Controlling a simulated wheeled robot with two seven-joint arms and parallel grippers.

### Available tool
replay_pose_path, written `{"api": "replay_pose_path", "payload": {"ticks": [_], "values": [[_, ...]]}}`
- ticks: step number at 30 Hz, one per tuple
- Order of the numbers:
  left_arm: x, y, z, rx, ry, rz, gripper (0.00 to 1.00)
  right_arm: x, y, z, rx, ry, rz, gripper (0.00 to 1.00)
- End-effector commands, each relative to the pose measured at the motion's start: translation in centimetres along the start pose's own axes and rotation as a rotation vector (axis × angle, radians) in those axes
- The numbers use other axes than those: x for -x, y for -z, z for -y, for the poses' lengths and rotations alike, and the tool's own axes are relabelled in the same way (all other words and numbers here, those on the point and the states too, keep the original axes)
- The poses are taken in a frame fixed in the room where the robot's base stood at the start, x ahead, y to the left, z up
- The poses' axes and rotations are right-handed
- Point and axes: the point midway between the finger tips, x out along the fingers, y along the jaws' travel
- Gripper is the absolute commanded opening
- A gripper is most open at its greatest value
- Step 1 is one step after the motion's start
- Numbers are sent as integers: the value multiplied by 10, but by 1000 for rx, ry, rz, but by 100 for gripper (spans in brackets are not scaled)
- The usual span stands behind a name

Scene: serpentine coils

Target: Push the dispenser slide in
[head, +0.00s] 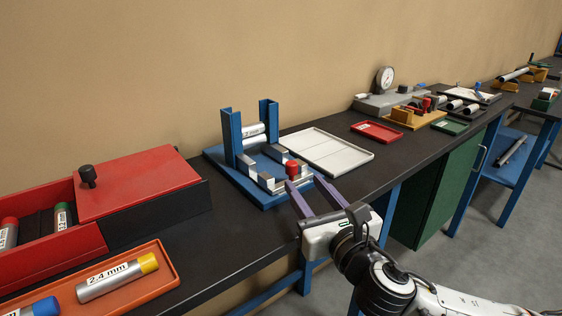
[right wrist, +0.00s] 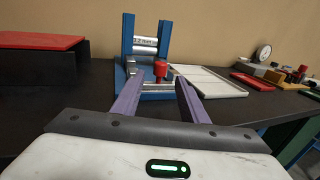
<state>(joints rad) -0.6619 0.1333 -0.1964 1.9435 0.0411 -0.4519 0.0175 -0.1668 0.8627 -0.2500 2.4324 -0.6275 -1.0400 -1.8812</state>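The dispenser (head: 228,137) is a blue base with two blue uprights and silver cylinders stacked between them. It also shows in the right wrist view (right wrist: 128,35). Grey metal blocks and rails (head: 264,180) lie on its base, in front of the uprights. A red knob (head: 291,168) stands at the front end of the slide, towards me; it also shows in the right wrist view (right wrist: 160,69). My right gripper (head: 306,184) is open and empty, its purple fingers pointing at the knob. In the right wrist view the knob appears between the fingertips; contact cannot be told. My left gripper is out of view.
A white divided tray (head: 325,152) lies right of the dispenser. A red box with a sliding lid (head: 135,183) and an orange tray (head: 150,285) with labelled cylinders stand left. A small red tray (head: 377,131) and a dial gauge (head: 385,79) are farther back. The black bench edge runs below my gripper.

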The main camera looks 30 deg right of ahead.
Motion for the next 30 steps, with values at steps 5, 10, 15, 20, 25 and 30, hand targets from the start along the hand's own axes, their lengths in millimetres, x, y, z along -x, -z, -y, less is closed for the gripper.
{"api": "replay_pose_path", "payload": {"ticks": [5,10,15,20,25,30], "values": [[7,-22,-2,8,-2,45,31,-31,-1,0,-3,2,1,40],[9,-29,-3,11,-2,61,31,-63,0,1,-4,3,-1,40],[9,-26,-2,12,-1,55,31,-85,1,0,-5,0,-3,40],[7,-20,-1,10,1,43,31,-94,2,0,-4,0,-4,40],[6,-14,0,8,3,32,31,-95,2,0,-4,-1,-5,40],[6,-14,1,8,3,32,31,-94,2,0,-4,-1,-5,26]]}}
